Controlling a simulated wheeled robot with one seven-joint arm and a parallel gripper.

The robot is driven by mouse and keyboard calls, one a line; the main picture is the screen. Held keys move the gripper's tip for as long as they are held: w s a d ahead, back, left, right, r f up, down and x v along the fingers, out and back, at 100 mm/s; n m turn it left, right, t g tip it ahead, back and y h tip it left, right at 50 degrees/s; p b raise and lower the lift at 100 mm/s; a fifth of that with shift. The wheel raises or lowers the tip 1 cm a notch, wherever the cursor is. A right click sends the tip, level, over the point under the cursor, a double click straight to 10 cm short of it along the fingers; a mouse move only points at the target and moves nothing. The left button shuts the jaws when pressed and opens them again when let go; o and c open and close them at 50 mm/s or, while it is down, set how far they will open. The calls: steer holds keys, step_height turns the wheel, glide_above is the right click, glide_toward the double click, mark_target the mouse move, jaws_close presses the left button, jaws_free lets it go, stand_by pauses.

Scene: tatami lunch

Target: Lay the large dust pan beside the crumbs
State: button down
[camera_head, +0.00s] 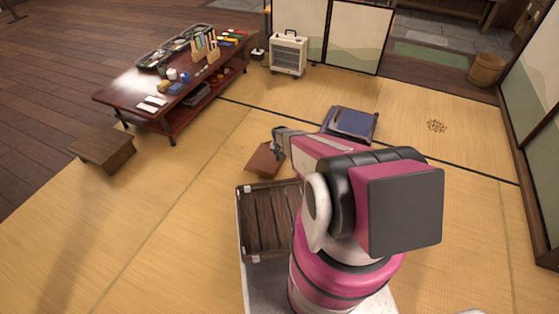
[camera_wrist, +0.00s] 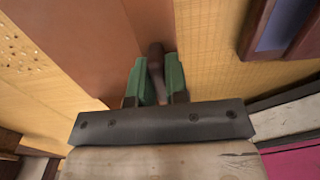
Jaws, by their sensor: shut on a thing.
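The large dust pan (camera_head: 265,160) is a flat reddish-brown pan, and my gripper (camera_head: 281,138) is over its far edge. In the wrist view the pan (camera_wrist: 85,35) fills the upper left and middle. My gripper (camera_wrist: 157,85) is shut on its dark round handle (camera_wrist: 155,62) between green finger pads. Pale crumbs (camera_head: 235,152) lie faintly on the tatami just left of the pan; specks show at the upper left of the wrist view (camera_wrist: 22,50). A darker brown patch of crumbs (camera_head: 437,126) lies far right. Whether the pan touches the mat is unclear.
A dark-framed blue thing (camera_head: 352,122) lies right of the pan. A slatted wooden crate (camera_head: 268,222) is close in front. A low red-brown table (camera_head: 120,95) with dishes, a stool (camera_head: 103,150), a heater (camera_head: 289,54) and a bucket (camera_head: 486,69) stand around. Tatami left of the pan is open.

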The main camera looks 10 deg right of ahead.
steer(key=shift+w+d+f, duration=0.15)
steer(key=shift+w+f, duration=0.15)
steer(key=shift+f, duration=1.9)
steer(key=shift+f, duration=0.15)
steer(key=c, duration=1.1)
jaws_free()
